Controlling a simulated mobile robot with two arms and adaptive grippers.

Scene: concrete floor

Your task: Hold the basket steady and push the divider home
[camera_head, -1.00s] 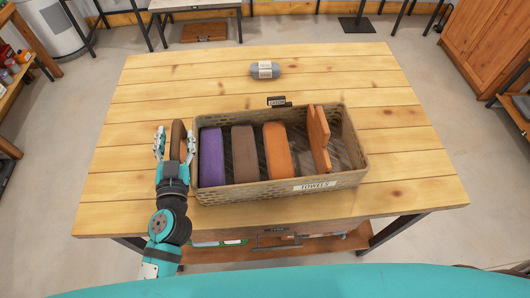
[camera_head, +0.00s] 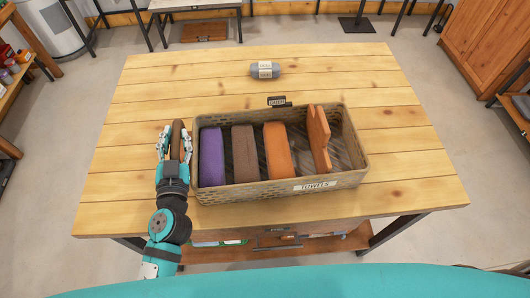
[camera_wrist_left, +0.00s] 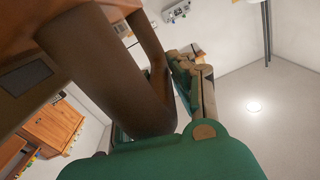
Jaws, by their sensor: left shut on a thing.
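The woven basket (camera_head: 250,192) with a "TOWELS" tag stands on the wooden table. The reddish-wood divider (camera_head: 318,137) is in its right half, with its top above the rim; it looks slightly tilted, and I cannot see how its lower edge sits. My left gripper (camera_head: 176,146) is at the basket's left end, shut on a brown loop handle (camera_head: 177,135). The handle also fills much of the left wrist view (camera_wrist_left: 105,65), with the left gripper's fingers (camera_wrist_left: 180,95) beside it. My right gripper is not in view.
Purple (camera_head: 211,157), brown (camera_head: 245,154) and orange (camera_head: 278,150) towels stand in the basket left of the divider. A dark tag (camera_head: 277,101) is at the back rim. A grey labelled roll (camera_head: 265,69) lies behind the basket. The table's right side is clear.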

